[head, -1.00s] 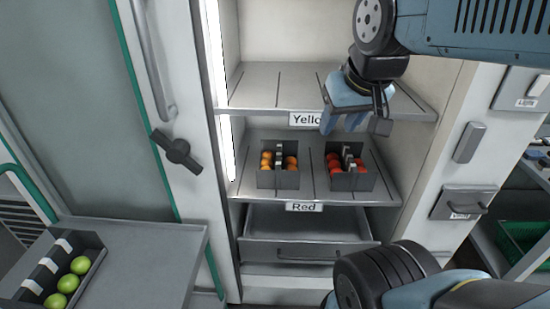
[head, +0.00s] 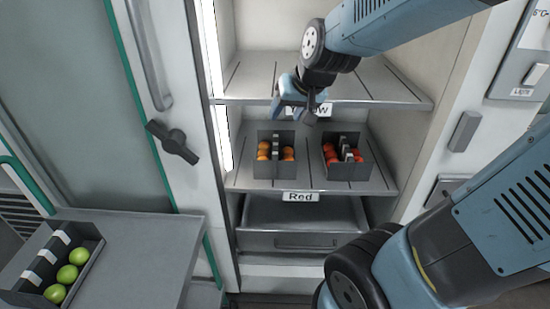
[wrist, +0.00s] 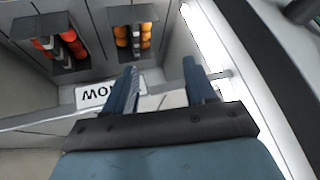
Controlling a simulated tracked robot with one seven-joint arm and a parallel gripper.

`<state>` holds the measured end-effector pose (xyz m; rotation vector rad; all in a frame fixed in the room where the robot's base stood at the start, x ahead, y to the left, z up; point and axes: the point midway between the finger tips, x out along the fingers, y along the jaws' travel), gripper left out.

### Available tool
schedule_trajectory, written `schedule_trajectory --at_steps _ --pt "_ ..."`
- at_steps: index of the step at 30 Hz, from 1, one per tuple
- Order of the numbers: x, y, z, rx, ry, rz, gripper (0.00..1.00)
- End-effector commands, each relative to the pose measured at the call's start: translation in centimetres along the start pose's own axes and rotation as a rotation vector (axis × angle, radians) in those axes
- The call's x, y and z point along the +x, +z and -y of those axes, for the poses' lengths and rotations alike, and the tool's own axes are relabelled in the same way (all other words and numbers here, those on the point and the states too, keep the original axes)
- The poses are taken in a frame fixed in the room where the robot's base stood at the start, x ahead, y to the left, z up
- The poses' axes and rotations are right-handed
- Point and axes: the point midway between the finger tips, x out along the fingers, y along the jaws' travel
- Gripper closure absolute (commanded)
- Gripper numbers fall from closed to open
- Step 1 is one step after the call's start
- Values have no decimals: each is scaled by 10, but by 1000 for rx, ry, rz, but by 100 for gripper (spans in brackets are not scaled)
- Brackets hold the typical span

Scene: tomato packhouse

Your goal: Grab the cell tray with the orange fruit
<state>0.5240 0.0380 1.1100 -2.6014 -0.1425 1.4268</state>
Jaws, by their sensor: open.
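The cell tray with orange fruit (head: 259,180) stands on the left of the shelf labelled Red. It is a dark grey box with a raised middle divider, and it also shows at the top of the wrist view (wrist: 133,48). A similar tray with red fruit (head: 350,176) stands to its right, apart from it. My gripper (head: 296,112) is open and empty. It is in front of the upper shelf's edge, above the orange-fruit tray and not touching it. In the wrist view its two fingers (wrist: 163,75) point towards the tray side.
The upper shelf (head: 350,85) labelled Yellow is empty where visible. A drawer (head: 300,242) lies below the Red shelf. The cabinet's open door (head: 150,150) is on the left. A side table (head: 160,255) holds a tray of green fruit (head: 25,291).

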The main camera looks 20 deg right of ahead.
Motion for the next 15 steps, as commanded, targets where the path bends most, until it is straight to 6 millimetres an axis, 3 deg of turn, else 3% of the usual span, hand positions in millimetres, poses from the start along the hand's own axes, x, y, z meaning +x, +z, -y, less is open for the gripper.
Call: schedule_trajectory --at_steps 3,15 --pt "38 -9 4 27 -3 -11 45" --pt "154 -20 2 89 92 -106 45"
